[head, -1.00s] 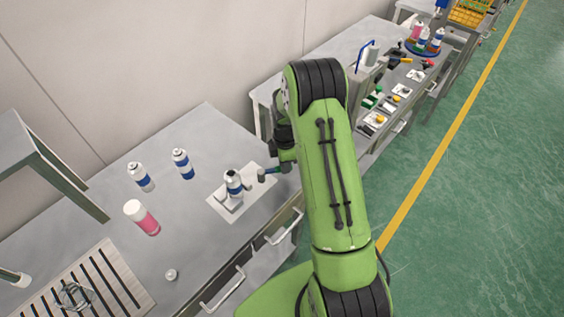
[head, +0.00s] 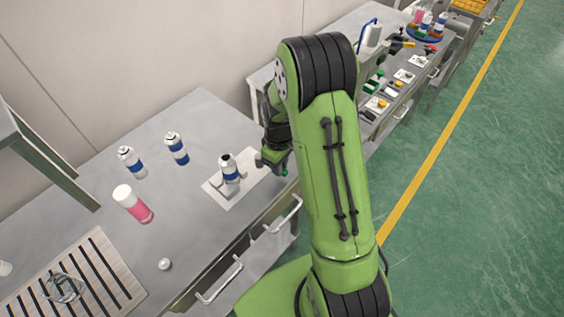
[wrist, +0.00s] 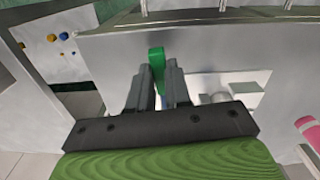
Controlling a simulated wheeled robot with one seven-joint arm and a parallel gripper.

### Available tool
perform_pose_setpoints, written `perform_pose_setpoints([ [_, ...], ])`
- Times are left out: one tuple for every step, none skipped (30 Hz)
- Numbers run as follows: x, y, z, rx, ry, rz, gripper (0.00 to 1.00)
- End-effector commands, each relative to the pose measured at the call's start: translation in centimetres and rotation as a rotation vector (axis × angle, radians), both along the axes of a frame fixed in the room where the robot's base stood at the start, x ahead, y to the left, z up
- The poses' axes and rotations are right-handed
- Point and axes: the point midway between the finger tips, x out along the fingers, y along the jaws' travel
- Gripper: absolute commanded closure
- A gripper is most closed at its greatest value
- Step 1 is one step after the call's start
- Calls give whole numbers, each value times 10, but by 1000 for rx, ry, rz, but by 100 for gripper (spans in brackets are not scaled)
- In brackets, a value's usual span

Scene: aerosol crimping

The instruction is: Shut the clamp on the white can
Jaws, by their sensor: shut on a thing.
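My gripper (head: 278,165) is just right of the plate. The arm hides the far side of my gripper in the head view.
A small white cap (head: 165,264) lies near the front edge. A slatted tray (head: 105,265) lies at lower left.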

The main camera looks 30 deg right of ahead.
Motion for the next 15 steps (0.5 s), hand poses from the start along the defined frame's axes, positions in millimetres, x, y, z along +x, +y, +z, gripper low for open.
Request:
perform_pose_setpoints([
  [-1, 2, -1, 0, -1, -21, 100],
  [-1, 3, 0, 0, -1, -34, 100],
  [-2, 4, 0, 0, -1, -51, 100],
  [-2, 5, 0, 0, -1, -61, 100],
  [-2, 5, 0, 1, -1, -72, 100],
  [-3, 6, 0, 0, 0, -83, 100],
  [-3, 7, 0, 0, 0, -91, 100],
  [-3, 7, 0, 0, 0, -98, 100],
  [-3, 7, 0, 0, 0, -105, 100],
  [-4, 8, 0, 0, 0, -109, 100],
  [-4, 8, 0, 0, 0, -113, 100],
  [-4, 8, 0, 0, 0, -118, 100],
  [-4, 8, 0, 1, 0, -121, 100],
  [-4, 9, 0, 1, 0, -123, 100],
  [-4, 9, 0, 1, 0, -125, 100],
])
